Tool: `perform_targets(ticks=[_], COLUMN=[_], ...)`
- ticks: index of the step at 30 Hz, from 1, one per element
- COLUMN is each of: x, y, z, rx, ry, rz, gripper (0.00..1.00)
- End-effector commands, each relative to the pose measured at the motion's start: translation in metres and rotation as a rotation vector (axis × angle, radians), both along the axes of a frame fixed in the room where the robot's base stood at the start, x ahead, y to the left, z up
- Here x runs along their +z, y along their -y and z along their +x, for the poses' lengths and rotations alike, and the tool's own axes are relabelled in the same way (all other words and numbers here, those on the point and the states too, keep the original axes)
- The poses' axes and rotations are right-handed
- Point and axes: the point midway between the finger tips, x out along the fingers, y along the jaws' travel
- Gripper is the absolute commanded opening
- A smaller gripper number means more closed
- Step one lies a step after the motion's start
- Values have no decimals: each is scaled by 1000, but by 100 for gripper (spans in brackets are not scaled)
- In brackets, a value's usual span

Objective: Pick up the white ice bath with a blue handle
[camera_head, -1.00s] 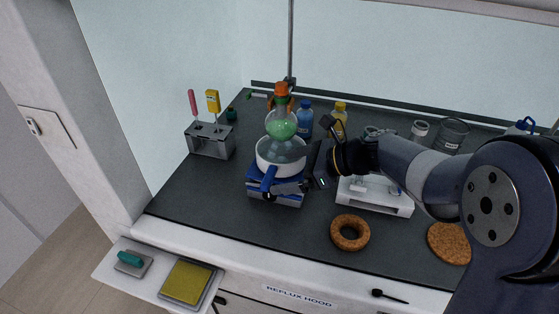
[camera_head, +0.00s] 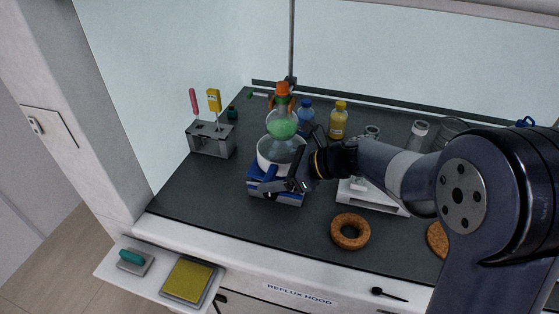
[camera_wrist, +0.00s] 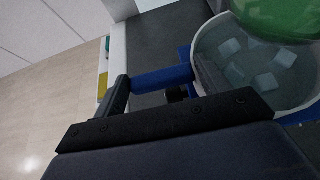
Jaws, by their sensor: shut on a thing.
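The white ice bath (camera_head: 268,161) sits on a blue and grey stirrer base (camera_head: 289,198), under a round flask of green liquid (camera_head: 282,125). Its blue handle (camera_head: 270,176) points toward the front. In the wrist view the bath (camera_wrist: 202,72) holds water and ice cubes, and the blue handle (camera_wrist: 163,77) runs between the jaws. My gripper (camera_head: 284,184) is shut on the handle. Part of the bath is hidden behind my gripper, and the green flask (camera_wrist: 280,15) overhangs the bath's opening.
The flask hangs at a vertical stand rod (camera_head: 291,45). Blue (camera_head: 306,113) and yellow bottles (camera_head: 339,122) stand behind. A metal rack (camera_head: 211,140) is at left. A cork ring (camera_head: 350,231) lies in front, right. The bench is clear at front left.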

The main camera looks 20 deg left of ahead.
Motion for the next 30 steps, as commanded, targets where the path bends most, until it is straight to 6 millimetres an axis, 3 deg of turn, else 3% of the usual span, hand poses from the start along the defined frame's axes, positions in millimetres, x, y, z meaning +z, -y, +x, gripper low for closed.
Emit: perform_targets(ticks=[10, 20, 25, 30], x=[0, 4, 18, 16], y=[0, 0, 0, 2], z=[0, 0, 1, -25], rx=[0, 0, 0, 1], ry=[0, 3, 6, 4], rz=[0, 2, 4, 2], gripper=[31, 30, 30, 30])
